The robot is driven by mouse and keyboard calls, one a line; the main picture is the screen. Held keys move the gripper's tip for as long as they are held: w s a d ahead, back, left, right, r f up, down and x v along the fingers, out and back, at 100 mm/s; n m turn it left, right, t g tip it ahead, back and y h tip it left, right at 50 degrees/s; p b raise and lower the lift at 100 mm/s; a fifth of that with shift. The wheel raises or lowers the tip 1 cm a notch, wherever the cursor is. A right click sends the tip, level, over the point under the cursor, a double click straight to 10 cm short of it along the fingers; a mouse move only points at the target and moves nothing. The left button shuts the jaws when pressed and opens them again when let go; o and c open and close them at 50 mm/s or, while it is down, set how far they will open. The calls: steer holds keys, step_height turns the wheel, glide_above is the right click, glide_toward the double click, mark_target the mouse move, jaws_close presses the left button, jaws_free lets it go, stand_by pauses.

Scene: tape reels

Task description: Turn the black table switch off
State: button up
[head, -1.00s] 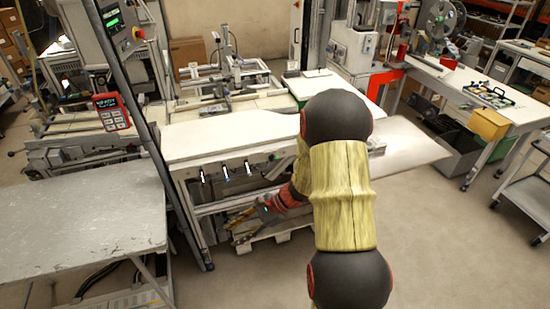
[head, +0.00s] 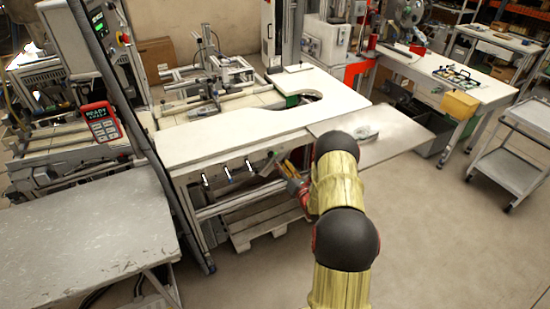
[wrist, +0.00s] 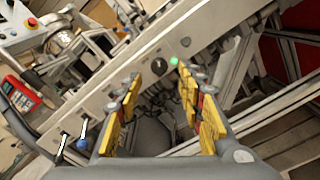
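The black table switch (wrist: 159,66) is a round dark knob on the pale front rail of the white table. In the wrist view it shows just beyond and between my fingertips, with a lit green lamp (wrist: 174,60) to its right. My gripper (wrist: 160,79) is open with its yellow-padded fingers spread and nothing between them. A gap seems to remain between the fingertips and the knob; no contact is visible. In the head view my gripper (head: 288,168) is at the table's front edge, right of the white-handled levers. The knob is too small to make out clearly there.
A wooden pallet (head: 262,221) lies under the white table (head: 235,130). A grey scratched table (head: 85,225) stands at left. The floor at right is clear up to a grey cart (head: 507,170).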

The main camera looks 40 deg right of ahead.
mark_target(273, 155)
steer(key=shift+b+x, duration=0.55)
steer(key=shift+x, duration=3.05)
steer(key=shift+a, duration=0.15)
steer(key=shift+c, duration=0.4)
jaws_close()
